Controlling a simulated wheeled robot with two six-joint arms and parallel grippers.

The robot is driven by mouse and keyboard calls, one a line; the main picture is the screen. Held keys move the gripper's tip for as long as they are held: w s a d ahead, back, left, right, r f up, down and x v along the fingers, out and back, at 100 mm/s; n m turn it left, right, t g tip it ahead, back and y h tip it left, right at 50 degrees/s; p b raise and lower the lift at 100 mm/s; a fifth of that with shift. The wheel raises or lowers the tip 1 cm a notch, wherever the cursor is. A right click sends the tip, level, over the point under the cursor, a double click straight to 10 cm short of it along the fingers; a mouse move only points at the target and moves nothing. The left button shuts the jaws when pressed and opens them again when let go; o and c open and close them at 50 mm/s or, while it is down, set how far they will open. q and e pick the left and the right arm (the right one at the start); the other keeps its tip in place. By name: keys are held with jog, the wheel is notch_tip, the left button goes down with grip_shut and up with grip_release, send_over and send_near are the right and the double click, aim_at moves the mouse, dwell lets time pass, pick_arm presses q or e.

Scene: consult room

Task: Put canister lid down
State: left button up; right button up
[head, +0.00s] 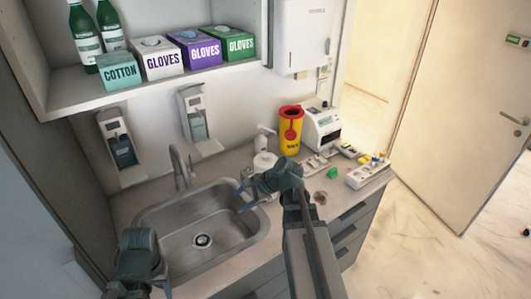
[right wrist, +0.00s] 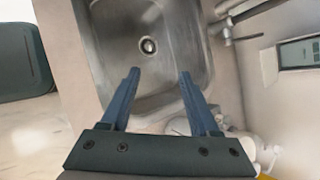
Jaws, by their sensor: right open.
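My right gripper (head: 246,194) is open above the counter, by the right rim of the sink. In the right wrist view its two blue fingers (right wrist: 160,88) are apart with nothing between them, and the sink shows beyond. A white rounded container (head: 264,162), perhaps the canister, stands on the counter behind the right gripper and is partly hidden by it. I cannot make out a separate canister lid. White items (right wrist: 182,126) also show beside the right-hand finger in the right wrist view. My left gripper is at the bottom left of the head view, mostly cut off.
The steel sink (head: 215,257) with its tap (head: 180,168) fills the counter's left part. A yellow bin (head: 291,131), a white device (head: 322,128) and a tray of small items (head: 368,172) stand to the right. A shelf (head: 165,85) with glove boxes hangs above.

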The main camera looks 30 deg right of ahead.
jog(key=w+d+r+m+t+p, duration=0.1)
jog(key=d+r+m+t, duration=0.15)
jog(key=d, duration=0.25)
jog(key=d+r+m+t+p, duration=0.1)
jog(key=d+r+m, duration=0.25)
jog(key=d, duration=0.25)
jog(key=m+t+h, duration=0.2)
jog(key=m+t, duration=0.1)
jog(key=m, duration=0.4)
send_near(267, 155)
pick_arm(q)
jog(key=b, duration=0.3)
pick_arm(e)
jog(key=w, duration=0.4)
jog(key=shift+a+f, duration=0.2)
jog(key=shift+f, duration=0.2)
jog(key=b+x, duration=0.1)
jog(key=x, duration=0.1)
jog(key=b+x, duration=0.1)
jog(key=x, duration=0.2)
jog(key=shift+s+a+f+b, duration=0.15)
jog(key=shift+a+f+b, duration=0.1)
jog(key=shift+f+b, duration=0.15)
pick_arm(q)
notch_tip(267, 155, down, 3)
jog(key=shift+r, duration=0.15)
pick_arm(e)
jog(key=shift+s+r, duration=0.1)
grip_shut()
